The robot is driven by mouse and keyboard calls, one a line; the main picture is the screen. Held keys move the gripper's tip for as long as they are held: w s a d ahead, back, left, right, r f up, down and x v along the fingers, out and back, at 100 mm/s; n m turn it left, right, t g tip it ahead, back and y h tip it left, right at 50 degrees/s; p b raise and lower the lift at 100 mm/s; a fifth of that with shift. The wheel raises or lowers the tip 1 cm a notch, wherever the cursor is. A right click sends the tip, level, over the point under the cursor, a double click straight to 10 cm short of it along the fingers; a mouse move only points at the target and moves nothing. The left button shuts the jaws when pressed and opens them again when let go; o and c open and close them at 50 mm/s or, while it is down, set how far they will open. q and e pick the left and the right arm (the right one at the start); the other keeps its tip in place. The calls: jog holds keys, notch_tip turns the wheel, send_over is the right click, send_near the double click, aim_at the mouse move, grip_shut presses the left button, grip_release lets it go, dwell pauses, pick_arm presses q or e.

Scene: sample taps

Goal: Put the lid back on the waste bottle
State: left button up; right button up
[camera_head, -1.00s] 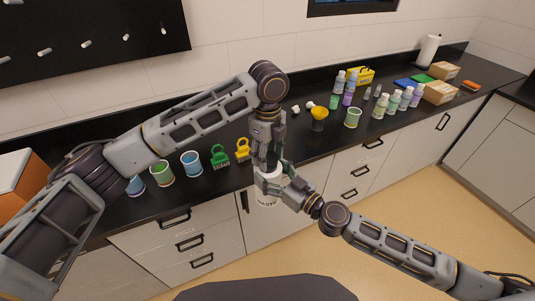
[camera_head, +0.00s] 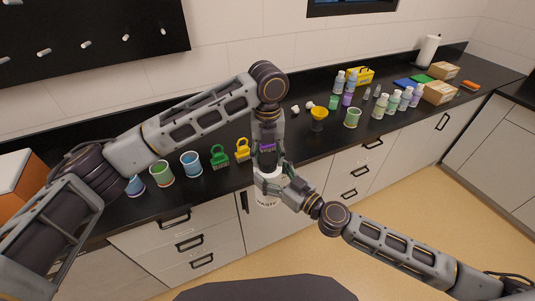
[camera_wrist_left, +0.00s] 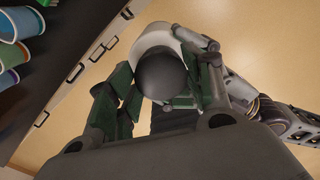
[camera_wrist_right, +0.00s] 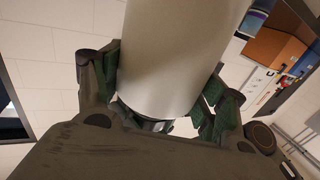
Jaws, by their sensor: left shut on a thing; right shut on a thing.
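The white waste bottle (camera_head: 267,197), with dark lettering, is off the counter in front of the counter edge. My right gripper (camera_head: 279,185) is shut on it from the right. In the right wrist view the bottle (camera_wrist_right: 180,55) is a plain white cylinder between the fingers. My left gripper (camera_head: 268,168) points down over the bottle's top. In the left wrist view it is shut on the dark grey round lid (camera_wrist_left: 161,75), with the white bottle shoulder (camera_wrist_left: 158,37) just beyond. The fingers and lid hide the bottle mouth, so I cannot tell whether the lid is seated.
Several small bottles (camera_head: 383,106) and cardboard boxes (camera_head: 440,92) are at the right. The floor (camera_head: 400,210) in front is clear.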

pick_arm(q)
jog(key=m, duration=0.5)
jog(key=shift+w+m, duration=0.1)
jog(key=shift+m, duration=0.2)
jog(key=m, duration=0.5)
jog(key=o, duration=0.7)
jog(key=shift+c, duration=0.2)
jog(key=shift+d, duration=0.1)
jog(key=shift+r, duration=0.1)
jog(key=shift+r, duration=2.15)
